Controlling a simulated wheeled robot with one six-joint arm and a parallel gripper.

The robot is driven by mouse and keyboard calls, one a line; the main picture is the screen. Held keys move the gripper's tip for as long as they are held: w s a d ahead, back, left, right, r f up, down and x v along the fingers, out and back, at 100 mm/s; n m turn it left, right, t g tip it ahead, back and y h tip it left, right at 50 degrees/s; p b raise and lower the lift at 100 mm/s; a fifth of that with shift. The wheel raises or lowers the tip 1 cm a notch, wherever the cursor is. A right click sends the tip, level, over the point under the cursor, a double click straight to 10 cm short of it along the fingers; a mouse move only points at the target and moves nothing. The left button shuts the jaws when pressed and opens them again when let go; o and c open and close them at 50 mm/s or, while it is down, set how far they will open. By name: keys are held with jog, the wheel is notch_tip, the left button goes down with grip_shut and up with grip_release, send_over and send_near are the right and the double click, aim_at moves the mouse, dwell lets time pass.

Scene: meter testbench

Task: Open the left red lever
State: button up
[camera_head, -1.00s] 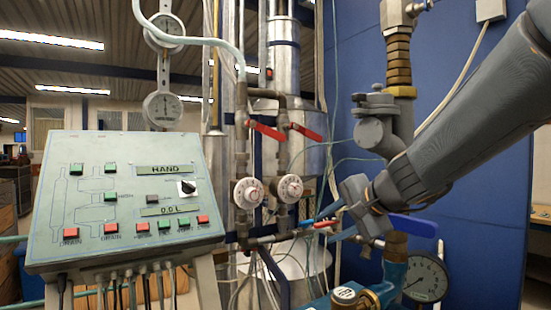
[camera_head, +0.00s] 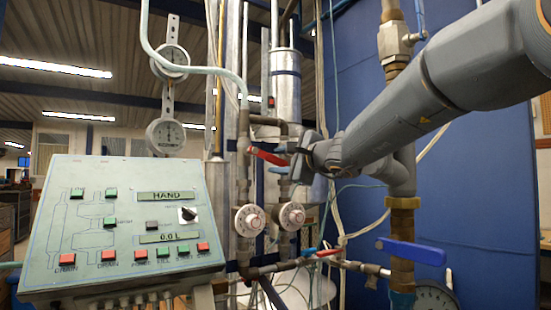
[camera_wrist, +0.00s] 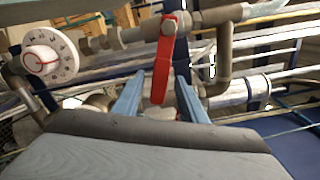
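The left red lever (camera_head: 267,156) sits on the left vertical pipe in the head view, angled slightly down to the right. My gripper (camera_head: 287,160) is at its right end. In the wrist view a red lever (camera_wrist: 163,62) runs from its pivot down between the two blue fingers of my gripper (camera_wrist: 159,80). The fingers are open, with gaps on both sides of the lever. The right red lever is hidden behind my gripper and wrist in the head view.
Two white dials (camera_head: 249,220) (camera_head: 291,216) sit below the levers; one dial shows in the wrist view (camera_wrist: 50,54). A control panel (camera_head: 75,232) stands left. A blue-handled valve (camera_head: 410,253) and lower red handle (camera_head: 328,252) are to the right. Pipes and hoses crowd the area.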

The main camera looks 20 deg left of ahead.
jog(key=shift+x, duration=1.05)
grip_shut()
